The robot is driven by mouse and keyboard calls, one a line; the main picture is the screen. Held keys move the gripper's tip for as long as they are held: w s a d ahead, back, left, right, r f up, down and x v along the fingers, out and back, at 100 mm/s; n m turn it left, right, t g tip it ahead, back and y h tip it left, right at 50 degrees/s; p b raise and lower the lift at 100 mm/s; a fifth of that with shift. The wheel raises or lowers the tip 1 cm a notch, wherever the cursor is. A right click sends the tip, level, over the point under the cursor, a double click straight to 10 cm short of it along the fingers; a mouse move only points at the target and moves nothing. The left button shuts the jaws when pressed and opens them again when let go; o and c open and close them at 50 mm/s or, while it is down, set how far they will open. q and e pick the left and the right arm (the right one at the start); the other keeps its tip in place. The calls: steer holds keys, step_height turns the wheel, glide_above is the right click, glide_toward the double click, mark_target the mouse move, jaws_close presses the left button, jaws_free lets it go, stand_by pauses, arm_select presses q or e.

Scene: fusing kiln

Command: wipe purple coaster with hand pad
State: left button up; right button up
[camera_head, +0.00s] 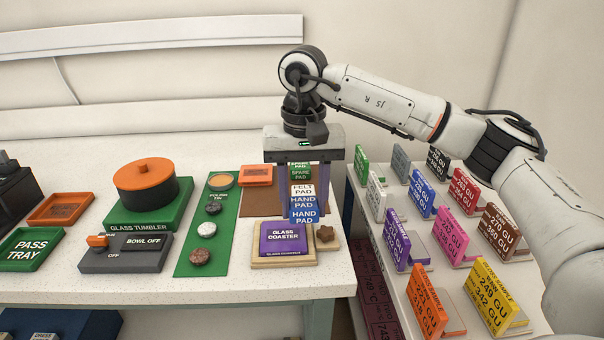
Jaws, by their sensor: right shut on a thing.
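The purple coaster (283,238), lettered GLASS COASTER, lies flat in a beige holder (257,262) near the table's front edge. My right gripper (305,190) comes down from above, just behind and to the right of the coaster. It is shut on the blue hand pad (304,209), whose HAND PAD lettering faces me. The pad's lower edge is close to the coaster's back right corner; I cannot tell whether they touch. Green and white pad labels show between the fingers. My left gripper is out of view.
A brown star-shaped piece (324,234) sits right of the coaster. A green strip (190,258) with several round pieces lies left. Farther left are an orange-lidded pot (146,190) and a grey switch box (125,260). Several coloured sample cards (397,240) stand on the right surface.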

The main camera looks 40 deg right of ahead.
step_height(320, 180, up, 2)
steer(key=shift+p, duration=0.55)
steer(key=shift+a+r+p, duration=0.1)
steer(key=shift+r+p, duration=0.45)
steer(key=shift+r, duration=0.2)
